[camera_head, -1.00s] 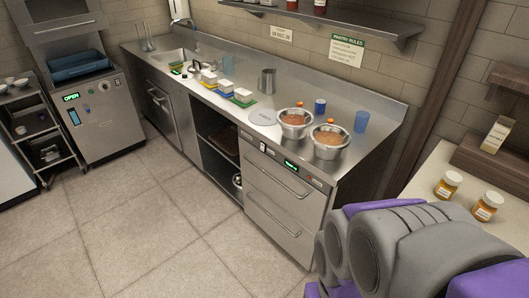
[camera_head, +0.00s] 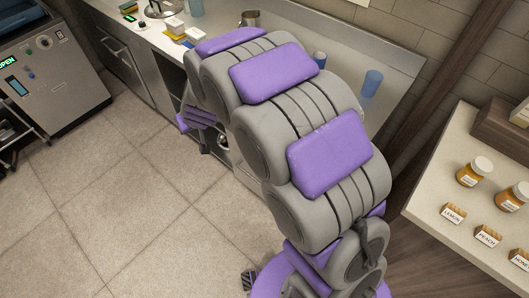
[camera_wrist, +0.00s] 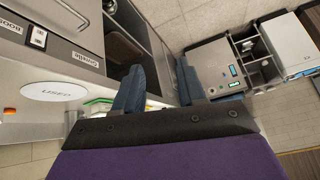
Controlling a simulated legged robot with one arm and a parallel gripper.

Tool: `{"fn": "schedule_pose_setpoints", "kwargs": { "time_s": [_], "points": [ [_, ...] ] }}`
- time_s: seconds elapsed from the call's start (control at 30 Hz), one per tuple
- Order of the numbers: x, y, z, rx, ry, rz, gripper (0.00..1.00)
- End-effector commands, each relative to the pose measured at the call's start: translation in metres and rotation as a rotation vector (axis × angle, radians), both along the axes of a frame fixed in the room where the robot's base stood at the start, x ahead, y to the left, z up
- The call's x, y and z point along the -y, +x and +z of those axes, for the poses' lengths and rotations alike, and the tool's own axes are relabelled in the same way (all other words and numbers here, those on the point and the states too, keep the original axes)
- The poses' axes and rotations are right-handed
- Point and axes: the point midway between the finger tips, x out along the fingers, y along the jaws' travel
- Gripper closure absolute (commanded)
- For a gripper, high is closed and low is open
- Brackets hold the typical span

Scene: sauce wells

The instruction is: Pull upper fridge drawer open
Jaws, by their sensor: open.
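The upper fridge drawer (camera_wrist: 88,22) is the steel front with a bar handle at the top left of the wrist view, which sees the counter upside down. It looks closed. My gripper (camera_wrist: 158,70) is open, with its two dark fingers apart and nothing between them. The fingers are to the right of the drawer handle in this view, in front of the open shelf bay, and apart from the handle. In the head view my arm hides the drawer fronts and most of the gripper.
The steel counter (camera_head: 340,68) runs above the drawers, with a blue cup (camera_head: 371,83) on it. A white round plate (camera_wrist: 53,90) lies on it. The open shelf bay (camera_wrist: 126,48) is beside the drawer. A pale side counter (camera_head: 440,200) with jars is at right. Floor in front is clear.

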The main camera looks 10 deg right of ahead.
Motion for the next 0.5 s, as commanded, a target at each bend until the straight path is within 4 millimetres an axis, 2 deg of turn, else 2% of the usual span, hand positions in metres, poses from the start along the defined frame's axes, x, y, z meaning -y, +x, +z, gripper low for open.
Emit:
{"fn": "schedule_pose_setpoints", "kwargs": {
  "time_s": [0.1,0.2,0.33,0.5],
  "points": [
    [-0.015,0.030,-0.030,0.068,-0.060,-0.021,0.60],
    [-0.022,0.051,-0.055,0.126,-0.128,-0.045,0.60],
    [-0.024,0.067,-0.092,0.188,-0.244,-0.081,0.60],
    [-0.017,0.074,-0.140,0.248,-0.431,-0.120,0.60]
  ]
}}
